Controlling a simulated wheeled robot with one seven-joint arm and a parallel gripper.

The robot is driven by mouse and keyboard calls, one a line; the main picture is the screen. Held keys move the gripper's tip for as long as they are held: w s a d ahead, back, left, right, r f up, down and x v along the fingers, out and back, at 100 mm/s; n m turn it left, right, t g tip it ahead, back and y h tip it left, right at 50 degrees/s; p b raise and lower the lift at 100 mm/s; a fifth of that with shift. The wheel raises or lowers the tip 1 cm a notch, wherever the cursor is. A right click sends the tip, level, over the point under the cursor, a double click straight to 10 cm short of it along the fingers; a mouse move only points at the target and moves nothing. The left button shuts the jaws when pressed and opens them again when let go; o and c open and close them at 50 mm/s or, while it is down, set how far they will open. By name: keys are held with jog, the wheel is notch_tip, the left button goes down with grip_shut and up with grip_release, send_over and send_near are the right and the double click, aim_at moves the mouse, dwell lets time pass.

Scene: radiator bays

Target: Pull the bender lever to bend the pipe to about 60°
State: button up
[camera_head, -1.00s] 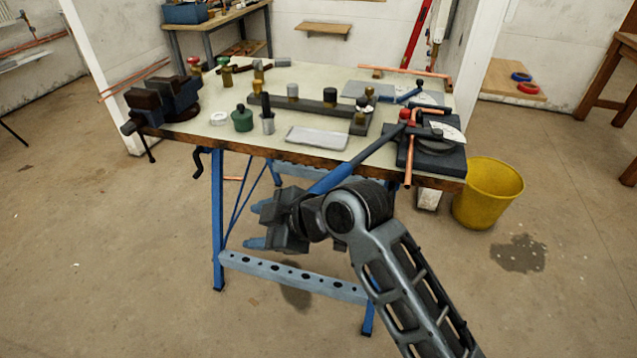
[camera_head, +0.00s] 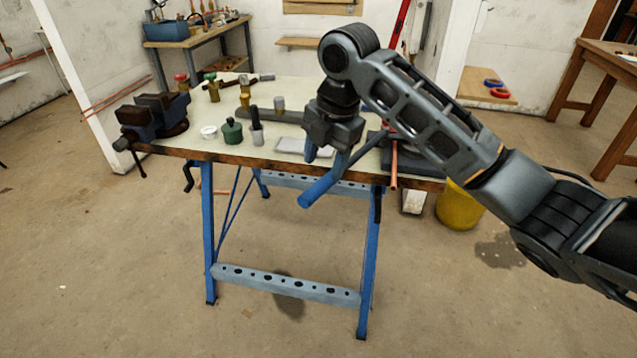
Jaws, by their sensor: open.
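My gripper (camera_head: 326,157) points down over the front edge of the workbench, its two blue fingers apart. It is at the bender lever (camera_head: 320,188), whose blue handle sticks out past the bench edge toward the lower left. One finger overlaps the upper part of the handle in the picture; I cannot tell whether the fingers straddle it or touch it. The copper pipe (camera_head: 394,165) shows as a short straight length at the bench's front right.
A yellow bucket (camera_head: 458,207) stands on the floor at right. The floor in front is clear.

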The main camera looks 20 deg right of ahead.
aim_at(319, 185)
jog(key=f, duration=0.4)
jog(key=w+f, duration=0.1)
jog(key=f, duration=0.1)
jog(key=shift+w+a+f+p, duration=0.1)
jog(key=shift+a+f+p, duration=0.25)
jog(key=shift+f+p, duration=0.05)
grip_shut()
dwell(0.5)
